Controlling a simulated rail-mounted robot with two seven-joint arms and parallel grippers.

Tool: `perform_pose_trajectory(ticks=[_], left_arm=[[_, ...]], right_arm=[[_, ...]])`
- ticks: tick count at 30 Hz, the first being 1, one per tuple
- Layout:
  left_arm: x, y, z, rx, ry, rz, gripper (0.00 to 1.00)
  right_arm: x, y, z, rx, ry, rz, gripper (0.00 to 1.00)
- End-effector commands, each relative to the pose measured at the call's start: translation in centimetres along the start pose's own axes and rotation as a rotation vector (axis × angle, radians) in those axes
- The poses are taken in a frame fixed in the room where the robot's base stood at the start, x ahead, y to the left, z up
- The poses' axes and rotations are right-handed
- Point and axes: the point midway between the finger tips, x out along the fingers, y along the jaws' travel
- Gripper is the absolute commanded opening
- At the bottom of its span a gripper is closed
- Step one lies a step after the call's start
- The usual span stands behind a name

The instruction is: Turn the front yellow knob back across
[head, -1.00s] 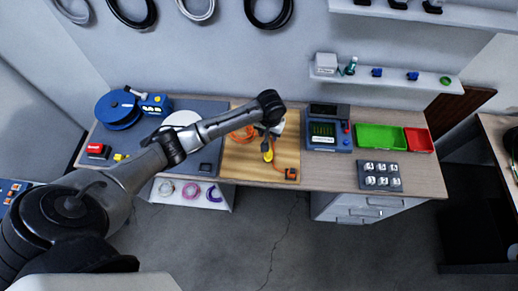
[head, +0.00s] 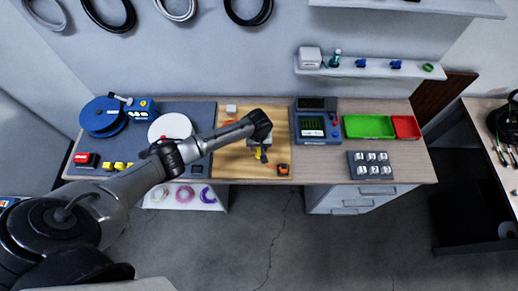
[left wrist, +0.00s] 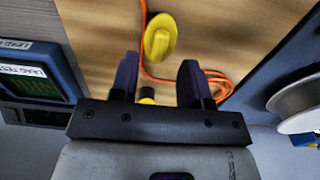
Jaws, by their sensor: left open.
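A yellow knob (left wrist: 160,38) with a raised ridge stands on the wooden board (left wrist: 205,30), just beyond my left gripper (left wrist: 157,75) in the left wrist view. A second yellow and black piece (left wrist: 146,95) shows partly between the finger bases. The left gripper is open, with nothing held between its fingers; the knob lies past the fingertips. In the head view the left gripper (head: 260,152) is over the front half of the wooden board (head: 225,168), with a bit of yellow visible beside it. The arm hides part of the board. My right gripper is not in view.
An orange cable (left wrist: 215,82) loops on the board close to the fingers. A blue tester (head: 317,127) stands right of the board, then a green tray (head: 368,127) and a red tray (head: 405,127). A white spool (head: 170,126) is on the left.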

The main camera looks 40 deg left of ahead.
Motion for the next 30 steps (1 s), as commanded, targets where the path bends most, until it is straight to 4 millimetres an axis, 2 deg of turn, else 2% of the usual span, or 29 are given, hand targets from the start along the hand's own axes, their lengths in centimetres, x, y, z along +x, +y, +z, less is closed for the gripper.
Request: perform_pose_trajectory(ticks=[3, 9, 21, 30], left_arm=[[1.6, 0.1, 0.1, 0.0, -0.001, -0.001, 0.43], [2.9, 0.0, 0.0, 0.001, 0.0, -0.001, 0.43], [3.3, 0.0, 0.0, 0.001, 0.001, 0.0, 0.43], [3.3, 0.0, 0.0, 0.001, 0.0, 0.0, 0.14]], right_arm=[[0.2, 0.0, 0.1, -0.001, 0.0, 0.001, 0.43], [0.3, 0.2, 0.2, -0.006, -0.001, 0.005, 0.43], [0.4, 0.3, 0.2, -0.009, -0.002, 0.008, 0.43], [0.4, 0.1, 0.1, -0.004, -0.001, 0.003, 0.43]])
